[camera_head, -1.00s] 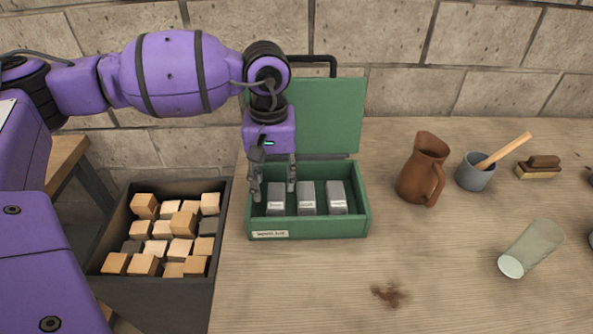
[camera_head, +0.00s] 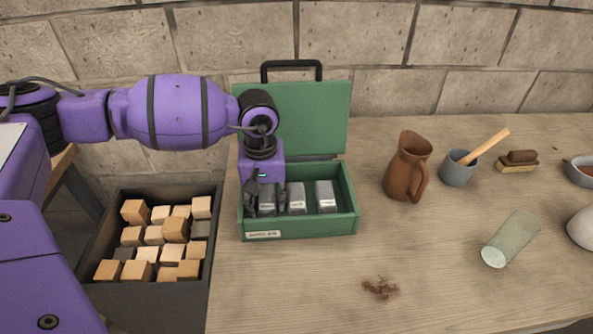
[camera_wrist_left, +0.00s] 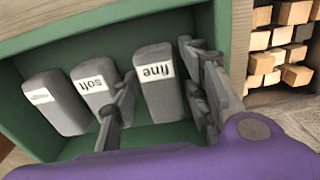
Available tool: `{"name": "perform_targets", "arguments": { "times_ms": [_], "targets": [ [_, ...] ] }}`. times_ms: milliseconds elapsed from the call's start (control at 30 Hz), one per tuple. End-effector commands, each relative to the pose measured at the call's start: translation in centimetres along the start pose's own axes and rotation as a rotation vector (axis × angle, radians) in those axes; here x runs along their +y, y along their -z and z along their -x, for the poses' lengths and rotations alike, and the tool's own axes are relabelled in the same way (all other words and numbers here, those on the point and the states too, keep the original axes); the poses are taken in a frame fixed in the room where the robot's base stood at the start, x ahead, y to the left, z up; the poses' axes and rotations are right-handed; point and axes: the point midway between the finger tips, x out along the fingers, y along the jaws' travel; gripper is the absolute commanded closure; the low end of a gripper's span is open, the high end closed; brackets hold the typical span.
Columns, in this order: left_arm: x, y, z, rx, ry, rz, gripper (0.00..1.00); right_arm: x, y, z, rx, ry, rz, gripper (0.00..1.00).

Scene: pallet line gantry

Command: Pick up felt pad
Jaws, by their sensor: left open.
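Three grey pads stand in a row in an open green box on the table. In the left wrist view they carry white labels: the pad marked "fine" (camera_wrist_left: 158,82), the pad marked "soft" (camera_wrist_left: 94,90) and a third pad (camera_wrist_left: 54,102) with a label too small to read. In the head view the "fine" pad (camera_head: 267,203) is leftmost. No label says felt. My left gripper (camera_head: 266,198) is open and lowered into the box, one finger on each side of the "fine" pad; whether they touch it I cannot tell. My right gripper is not in view.
The green box (camera_head: 300,231) has its lid (camera_head: 310,115) raised behind. A dark crate of wooden blocks (camera_head: 150,309) stands left. A brown jug (camera_head: 406,168), grey cup (camera_head: 457,172), brush (camera_head: 517,161) and lying glass (camera_head: 511,238) are to the right. The front table is mostly clear.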

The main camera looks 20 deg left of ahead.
Motion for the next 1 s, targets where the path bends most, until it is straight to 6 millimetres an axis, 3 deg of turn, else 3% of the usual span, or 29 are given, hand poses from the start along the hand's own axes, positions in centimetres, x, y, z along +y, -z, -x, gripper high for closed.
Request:
{"name": "perform_targets", "arguments": {
  "times_ms": [33,233,667,867,1000],
  "targets": [
    [-0.1,-0.1,-0.1,-0.003,0.001,0.001,0.59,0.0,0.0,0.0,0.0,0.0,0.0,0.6],
    [-0.1,-0.1,-0.1,-0.002,0.001,0.0,0.85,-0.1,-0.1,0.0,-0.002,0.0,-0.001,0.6],
    [0.0,-0.1,0.5,-0.002,0.0,0.0,0.86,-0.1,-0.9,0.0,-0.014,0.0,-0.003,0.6],
    [0.0,0.0,2.9,-0.001,0.0,-0.001,0.86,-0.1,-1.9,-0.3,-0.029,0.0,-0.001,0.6],
    [0.2,-2.0,5.4,0.001,-0.001,-0.006,0.86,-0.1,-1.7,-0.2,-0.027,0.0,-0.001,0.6]
  ]
}}
